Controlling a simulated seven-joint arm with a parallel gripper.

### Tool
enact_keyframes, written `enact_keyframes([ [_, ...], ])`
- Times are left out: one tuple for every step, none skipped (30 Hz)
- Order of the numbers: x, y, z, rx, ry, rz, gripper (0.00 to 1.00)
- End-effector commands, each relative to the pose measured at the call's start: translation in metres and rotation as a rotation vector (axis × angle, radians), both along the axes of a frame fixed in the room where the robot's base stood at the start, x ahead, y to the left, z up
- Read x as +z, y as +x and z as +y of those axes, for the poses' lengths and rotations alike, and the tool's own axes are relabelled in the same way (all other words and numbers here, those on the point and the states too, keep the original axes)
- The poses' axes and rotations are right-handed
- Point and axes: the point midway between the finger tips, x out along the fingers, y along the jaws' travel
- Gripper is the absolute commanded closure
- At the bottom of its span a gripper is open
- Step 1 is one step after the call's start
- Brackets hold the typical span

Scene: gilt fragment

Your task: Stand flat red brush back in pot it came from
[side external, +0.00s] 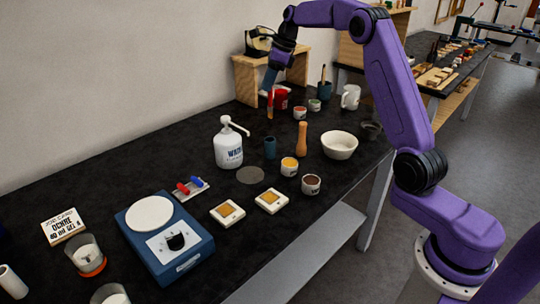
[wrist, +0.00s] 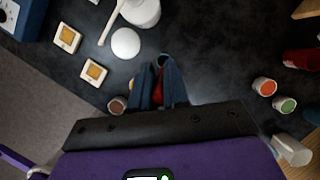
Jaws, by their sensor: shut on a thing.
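My gripper (side external: 270,84) points down over the back part of the dark bench, its blue fingers shut on the red brush (side external: 270,104). The brush hangs roughly upright below the fingers; its lower end appears close to the bench, but I cannot tell whether it touches. In the wrist view, a bit of the red brush (wrist: 156,84) shows between the fingers. A slim dark teal pot (side external: 270,147) stands upright nearer the camera, apart from the brush, and looks empty. A wider blue pot (side external: 324,90) behind to the right holds another brush with a wooden handle.
A red mug (side external: 282,99) stands close to the brush. Small paint pots (side external: 300,113), a wooden pestle-like piece (side external: 302,139), a white bowl (side external: 339,145) and a white pump bottle (side external: 228,148) stand around. A wooden shelf (side external: 245,76) is behind. Bare bench lies left of the brush.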

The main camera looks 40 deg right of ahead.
Motion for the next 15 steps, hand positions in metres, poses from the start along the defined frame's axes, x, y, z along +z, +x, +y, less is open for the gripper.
enact_keyframes([
  [-0.012,-0.001,0.000,0.000,0.007,0.008,1.00],
  [-0.017,-0.001,0.000,0.000,0.008,0.008,1.00],
  [-0.025,-0.001,0.000,0.000,0.011,0.010,1.00],
  [-0.030,-0.001,0.000,0.000,0.013,0.008,1.00],
  [-0.034,-0.001,0.000,0.001,0.013,0.009,1.00],
  [-0.039,-0.001,0.000,0.001,0.015,0.008,1.00],
  [-0.042,-0.001,0.000,0.001,0.017,0.008,1.00],
  [-0.047,-0.001,0.000,0.001,0.018,0.009,1.00],
  [-0.054,-0.001,0.000,0.001,0.019,0.011,1.00],
  [-0.059,-0.001,0.000,0.000,0.018,0.011,1.00],
  [-0.064,-0.001,0.000,0.000,0.018,0.011,1.00],
  [-0.070,-0.001,0.000,0.001,0.017,0.010,1.00],
  [-0.075,-0.001,0.000,0.001,0.017,0.010,1.00],
  [-0.079,-0.001,0.000,0.000,0.018,0.011,1.00],
  [-0.084,-0.001,0.000,0.001,0.018,0.009,1.00],
])
